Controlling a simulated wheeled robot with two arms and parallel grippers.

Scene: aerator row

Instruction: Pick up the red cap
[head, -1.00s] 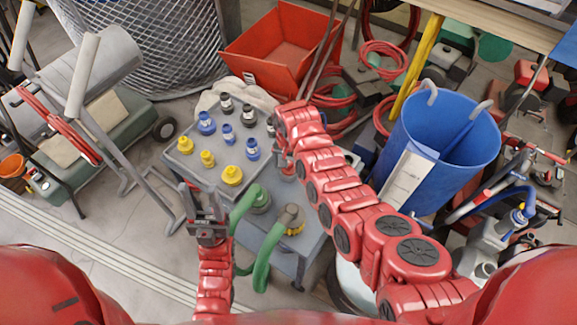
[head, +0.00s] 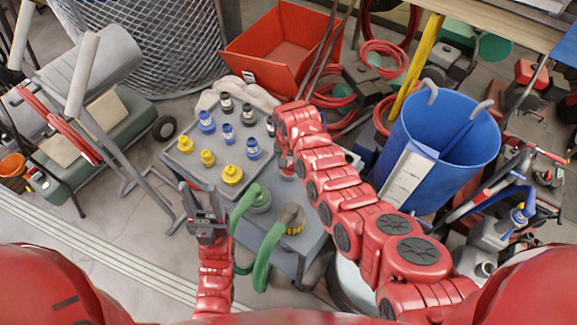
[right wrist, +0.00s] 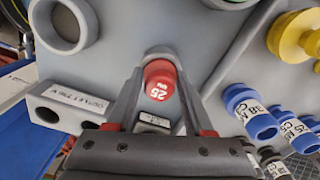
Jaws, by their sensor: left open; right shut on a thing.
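The red cap (right wrist: 160,80), with white "25" lettering on it, shows in the right wrist view. My right gripper (right wrist: 158,88) is shut on it, with one finger along each side. Grey surface lies behind the cap; I cannot tell whether the cap touches it. In the head view my right gripper (head: 284,160) is over the right side of the grey table (head: 205,182), and my own arm mostly hides the cap there. My left gripper (head: 205,205) is open and empty at the table's front left edge.
Yellow caps (head: 232,175), blue caps (head: 206,122) and black-topped caps (head: 226,103) stand on the table. Green hoses (head: 270,250) hang over its front. A blue bin (head: 450,135) stands to the right, and a red hopper (head: 275,55) behind.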

